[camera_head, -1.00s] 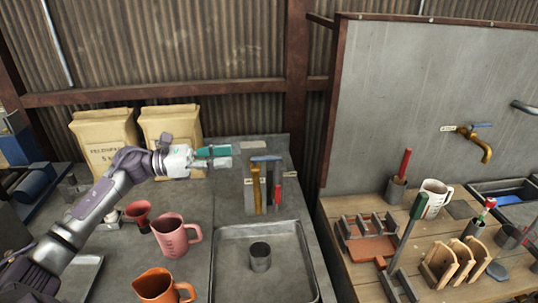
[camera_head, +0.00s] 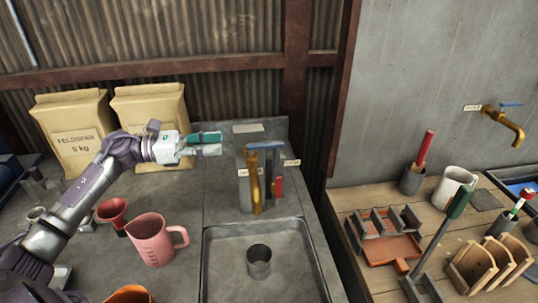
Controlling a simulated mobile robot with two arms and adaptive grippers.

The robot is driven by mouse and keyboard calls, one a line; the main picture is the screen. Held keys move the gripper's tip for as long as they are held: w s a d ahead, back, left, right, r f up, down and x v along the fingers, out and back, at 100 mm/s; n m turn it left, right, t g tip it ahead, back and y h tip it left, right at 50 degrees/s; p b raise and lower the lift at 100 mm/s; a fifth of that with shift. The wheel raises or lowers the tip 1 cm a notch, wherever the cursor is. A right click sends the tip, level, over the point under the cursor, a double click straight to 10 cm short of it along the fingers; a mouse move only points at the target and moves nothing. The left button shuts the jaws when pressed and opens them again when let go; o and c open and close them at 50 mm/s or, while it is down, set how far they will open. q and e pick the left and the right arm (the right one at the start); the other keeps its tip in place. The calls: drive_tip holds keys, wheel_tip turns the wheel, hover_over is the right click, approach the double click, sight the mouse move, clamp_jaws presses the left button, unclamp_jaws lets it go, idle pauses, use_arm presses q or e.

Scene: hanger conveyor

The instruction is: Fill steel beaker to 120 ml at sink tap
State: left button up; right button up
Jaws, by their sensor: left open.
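The steel beaker (camera_head: 259,264) stands upright in the sink basin (camera_head: 211,262), its dark mouth facing up. The brass tap (camera_head: 254,187) with a blue lever (camera_head: 264,146) is mounted on a grey block behind the basin. Its spout is above and behind the beaker. No water stream is visible. My left gripper (camera_head: 210,145) is open and empty, with one teal finger and one pale finger pointing right. It is left of the blue lever, apart from it. My right gripper is not in view.
A pink jug (camera_head: 150,240), a red funnel (camera_head: 113,213) and an orange jug (camera_head: 130,295) stand left of the basin. Feldspar bags (camera_head: 73,130) stand behind my arm. Another brass tap (camera_head: 507,125) is on the right wall above a wooden bench (camera_head: 375,280) with tools.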

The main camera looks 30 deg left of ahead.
sight(270, 143)
use_arm(q)
drive_tip(key=p+x, duration=0.1)
drive_tip(key=x, duration=0.3)
drive_tip(key=f+p+x, duration=0.1)
drive_tip(key=p+x, duration=0.1)
drive_tip(key=x, duration=0.2)
drive_tip(key=p+x, duration=0.2)
drive_tip(key=x, duration=0.3)
drive_tip(key=shift+a+f, duration=0.1)
drive_tip(key=shift+f, duration=0.25)
drive_tip(key=shift+w+d+f, duration=0.1)
drive_tip(key=shift+w+d, duration=0.2)
drive_tip(key=shift+d, duration=0.05)
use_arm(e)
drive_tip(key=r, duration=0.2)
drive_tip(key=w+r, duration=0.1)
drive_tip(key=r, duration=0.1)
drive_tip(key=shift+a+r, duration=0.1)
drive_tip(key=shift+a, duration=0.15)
use_arm(q)
clamp_jaws()
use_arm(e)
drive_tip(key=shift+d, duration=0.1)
